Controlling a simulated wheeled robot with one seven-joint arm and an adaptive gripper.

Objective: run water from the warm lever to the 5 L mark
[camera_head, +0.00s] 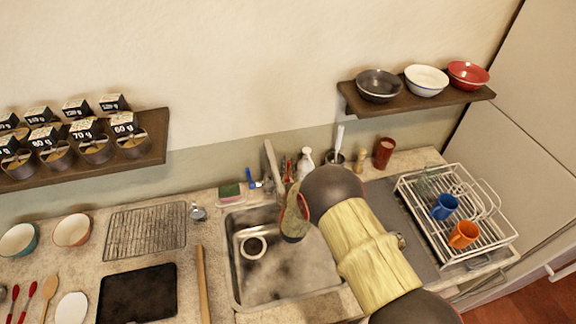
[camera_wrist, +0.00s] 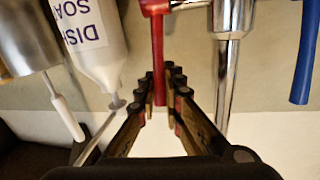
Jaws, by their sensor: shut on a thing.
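The red lever (camera_wrist: 157,45), the warm one, hangs down in the wrist view. My gripper (camera_wrist: 163,88) is shut on its lower end, with a finger on each side. The chrome tap pipe (camera_wrist: 228,70) stands right of it. The blue lever (camera_wrist: 305,60) is at the far right, apart from my gripper; it also shows in the head view (camera_head: 252,180). The metal sink (camera_head: 231,275) lies below the tap (camera_head: 271,160). A white-rimmed round thing (camera_head: 253,248) is in the sink. I cannot make out a 5 L mark or running water. My arm hides my fingers in the head view.
A dish soap bottle (camera_wrist: 92,45) stands close left of my gripper, with a metal holder (camera_wrist: 28,35) beyond it. A dish rack (camera_head: 480,245) with blue and orange cups is right of the sink. A wall shelf (camera_head: 430,102) with bowls is above.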

